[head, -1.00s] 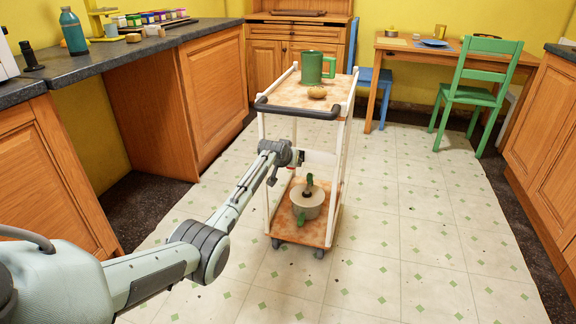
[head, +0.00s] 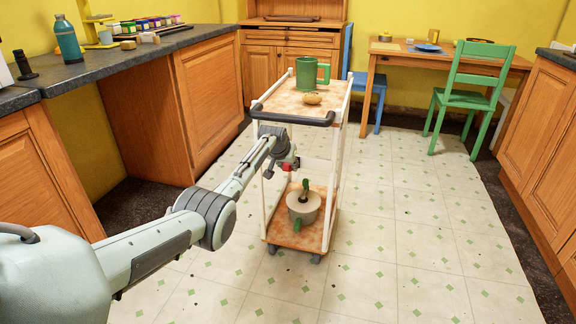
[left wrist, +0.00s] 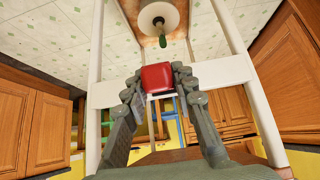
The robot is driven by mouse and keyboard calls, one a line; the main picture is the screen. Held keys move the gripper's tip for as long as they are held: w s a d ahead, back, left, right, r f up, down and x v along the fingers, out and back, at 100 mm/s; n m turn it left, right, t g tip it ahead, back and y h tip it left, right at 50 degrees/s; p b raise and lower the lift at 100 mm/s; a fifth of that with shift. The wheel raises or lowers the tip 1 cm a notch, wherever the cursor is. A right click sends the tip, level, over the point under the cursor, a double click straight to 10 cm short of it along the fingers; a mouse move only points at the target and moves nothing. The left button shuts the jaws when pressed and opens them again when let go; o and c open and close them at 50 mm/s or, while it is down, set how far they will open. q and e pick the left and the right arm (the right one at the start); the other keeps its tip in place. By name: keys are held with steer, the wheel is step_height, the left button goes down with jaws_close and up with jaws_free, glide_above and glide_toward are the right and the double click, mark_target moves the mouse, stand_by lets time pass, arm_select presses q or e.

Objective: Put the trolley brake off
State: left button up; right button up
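The trolley (head: 329,190) has white posts, a dark handle and two wood-patterned shelves. Its red brake part (head: 287,167) is on the near side, in front of a white crossbar, between the shelves. In the left wrist view the red block (left wrist: 156,77) sits between the fingertips of my left gripper (left wrist: 157,72), which look spread around it, with little room at either side. In the head view the left gripper (head: 289,161) is small and partly hidden by its own wrist. My right gripper is in neither view.
A green mug (head: 311,74) and a brown roundish item (head: 313,99) stand on the top shelf. Cabinets flank the trolley; a green chair (head: 470,95) stands back right. The floor right of the trolley is clear.

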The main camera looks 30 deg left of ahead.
arm_select(q)
steer(key=o, duration=0.3)
steer(key=shift+r, duration=0.15)
steer(key=v, duration=1.2)
steer(key=shift+f, duration=0.2)
stand_by(0.4)
steer(key=s+d+f+m+g, duration=0.1)
steer(key=s+d+f, duration=0.3)
steer(key=s+f, duration=0.7)
steer(key=s+d+f+m+g, duration=0.1)
steer(key=s+d+f, duration=0.2)
steer(key=s+f, duration=0.3)
steer(key=s+d+f+m+g, duration=0.1)
steer(key=s+d+f, duration=0.2)
steer(key=s, duration=1.2)
steer(key=s+d+f+m+g, duration=0.1)
steer(key=s+d+f, duration=0.3)
steer(key=s+f, duration=0.4)
steer(key=shift+s+f, duration=0.15)
steer(key=shift+s, duration=0.7)
steer(key=shift+s+f, duration=0.15)
steer(key=shift+s, duration=0.65)
